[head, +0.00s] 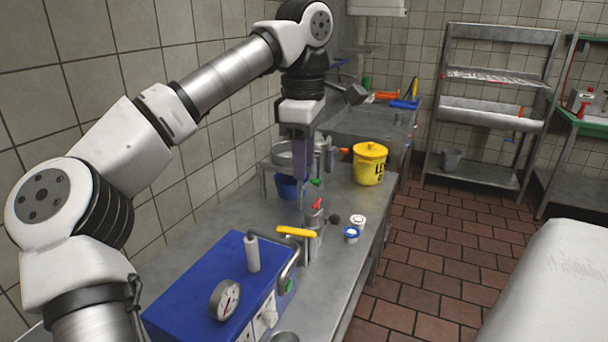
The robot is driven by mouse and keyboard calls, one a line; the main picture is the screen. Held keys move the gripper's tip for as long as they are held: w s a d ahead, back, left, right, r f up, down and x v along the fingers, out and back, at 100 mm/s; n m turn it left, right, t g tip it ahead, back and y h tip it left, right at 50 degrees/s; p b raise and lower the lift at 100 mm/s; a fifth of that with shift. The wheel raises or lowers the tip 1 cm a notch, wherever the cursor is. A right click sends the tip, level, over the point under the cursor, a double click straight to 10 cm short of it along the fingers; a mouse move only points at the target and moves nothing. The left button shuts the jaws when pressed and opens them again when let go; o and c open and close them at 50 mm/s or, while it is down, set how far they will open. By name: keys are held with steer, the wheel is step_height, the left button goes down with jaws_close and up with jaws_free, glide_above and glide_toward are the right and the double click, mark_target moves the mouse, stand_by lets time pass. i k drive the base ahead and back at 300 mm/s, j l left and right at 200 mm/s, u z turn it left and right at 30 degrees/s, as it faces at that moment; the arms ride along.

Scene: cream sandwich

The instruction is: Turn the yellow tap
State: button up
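The yellow tap handle (296,232) is a short bar lying roughly level in the head view. It sits at the far right corner of the blue box, by a small grey metal fitting. My gripper (301,198) points down above the steel counter, behind and above the yellow handle in the picture. It appears apart from the handle. Its fingers are seen edge-on and are small and dark, so I cannot tell whether they are open or shut. I see nothing held in it.
The blue box (200,295) carries a gauge (224,299) and a bent grey pipe (290,262). A red-topped fitting (317,204), small jars (352,234), a blue bowl (289,188) and a yellow bucket (369,166) stand nearby on the counter (350,200). The tiled wall is close on the left.

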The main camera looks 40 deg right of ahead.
mark_target(282, 231)
steer(key=k, duration=1)
